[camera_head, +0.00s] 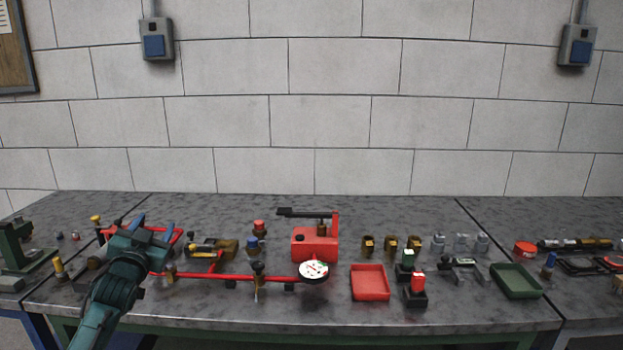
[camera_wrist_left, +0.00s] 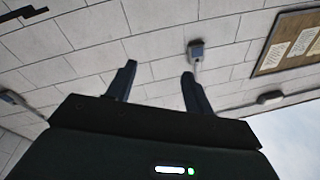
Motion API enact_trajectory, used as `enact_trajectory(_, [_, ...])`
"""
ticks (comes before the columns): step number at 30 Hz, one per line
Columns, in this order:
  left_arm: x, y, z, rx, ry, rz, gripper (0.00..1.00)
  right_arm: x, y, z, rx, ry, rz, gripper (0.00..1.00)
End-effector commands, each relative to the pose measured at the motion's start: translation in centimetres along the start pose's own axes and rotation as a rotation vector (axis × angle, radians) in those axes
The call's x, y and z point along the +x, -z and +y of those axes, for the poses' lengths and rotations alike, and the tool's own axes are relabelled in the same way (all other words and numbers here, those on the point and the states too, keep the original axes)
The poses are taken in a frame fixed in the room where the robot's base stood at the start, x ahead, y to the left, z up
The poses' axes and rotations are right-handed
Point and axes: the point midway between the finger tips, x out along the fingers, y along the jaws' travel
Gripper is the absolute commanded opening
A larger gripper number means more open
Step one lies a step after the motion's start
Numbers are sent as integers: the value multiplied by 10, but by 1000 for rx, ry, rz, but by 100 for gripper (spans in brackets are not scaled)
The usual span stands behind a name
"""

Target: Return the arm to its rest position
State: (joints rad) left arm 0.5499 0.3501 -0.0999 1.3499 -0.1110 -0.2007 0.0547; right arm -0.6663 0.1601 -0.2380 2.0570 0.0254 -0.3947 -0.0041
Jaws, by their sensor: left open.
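My left gripper (camera_head: 153,229) comes in from the lower left in the head view. It is raised over the left part of the grey workbench (camera_head: 390,215), in front of a red frame (camera_head: 178,236). Its two blue fingers stand apart with nothing between them. In the left wrist view the gripper (camera_wrist_left: 158,80) is open and empty. The brick wall (camera_wrist_left: 100,30) lies behind its fingers there. The arm hides part of the red frame and bench. My right gripper is not in view.
A red pipe with a white gauge (camera_head: 314,270) runs along the bench. A red pump (camera_head: 316,243), a red tray (camera_head: 369,283), a green tray (camera_head: 516,281) and several small fittings stand to the right. A green vise-like tool (camera_head: 18,245) is at far left. The back strip is clear.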

Motion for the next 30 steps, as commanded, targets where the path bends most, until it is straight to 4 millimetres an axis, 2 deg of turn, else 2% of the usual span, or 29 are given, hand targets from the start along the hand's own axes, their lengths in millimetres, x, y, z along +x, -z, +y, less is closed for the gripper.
enact_trajectory(4, [-4, -40, 9, -71, -40, -215, 52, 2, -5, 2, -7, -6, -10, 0])
enact_trajectory(6, [-26, -61, 36, -66, -78, -229, 52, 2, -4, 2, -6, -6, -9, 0])
enact_trajectory(11, [-73, -97, 84, -75, -154, -278, 52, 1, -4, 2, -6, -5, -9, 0])
enact_trajectory(14, [-114, -121, 118, -89, -211, -318, 52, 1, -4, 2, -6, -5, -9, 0])
enact_trajectory(17, [-167, -144, 154, -113, -276, -367, 52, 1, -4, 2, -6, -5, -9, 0])
enact_trajectory(20, [-232, -161, 190, -150, -345, -426, 52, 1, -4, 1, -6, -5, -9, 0])
enact_trajectory(21, [-259, -166, 203, -169, -372, -452, 52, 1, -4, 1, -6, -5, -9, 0])
enact_trajectory(24, [-325, -170, 228, -219, -427, -513, 52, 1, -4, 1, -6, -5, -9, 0])
enact_trajectory(27, [-378, -168, 244, -265, -466, -567, 52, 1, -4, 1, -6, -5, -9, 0])
enact_trajectory(30, [-416, -162, 253, -303, -489, -607, 52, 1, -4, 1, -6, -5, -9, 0])
